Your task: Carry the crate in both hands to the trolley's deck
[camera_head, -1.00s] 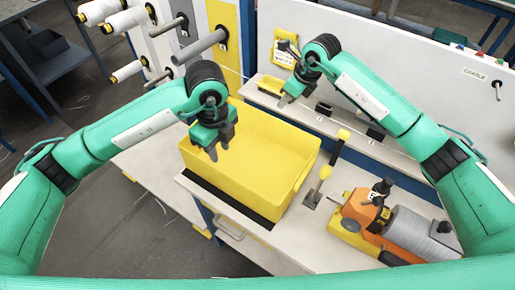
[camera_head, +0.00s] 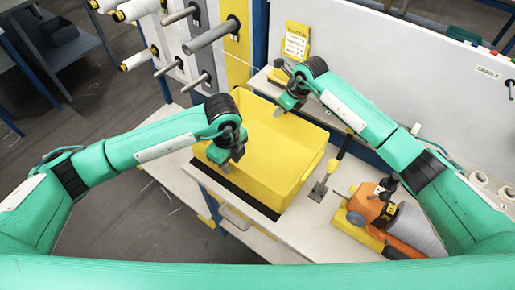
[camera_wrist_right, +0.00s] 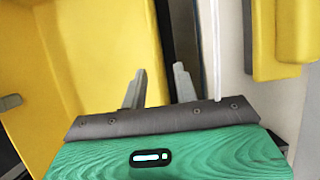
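The yellow crate (camera_head: 285,153) stands on the pale bench top, with a dark strip along its front edge. In the head view my left gripper (camera_head: 230,162) is at the crate's near left wall, its fingers apart. My right gripper (camera_head: 284,107) is at the far wall. In the right wrist view its fingers (camera_wrist_right: 158,88) are apart, one over the crate's inside (camera_wrist_right: 105,50) and one outside the wall; contact with the wall cannot be told. I cannot surely pick out the trolley's deck.
A white panel (camera_head: 420,75) rises behind. Rods and white spools (camera_head: 135,10) stick out at the upper left. A lower pale surface (camera_head: 160,160) lies left of the crate.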

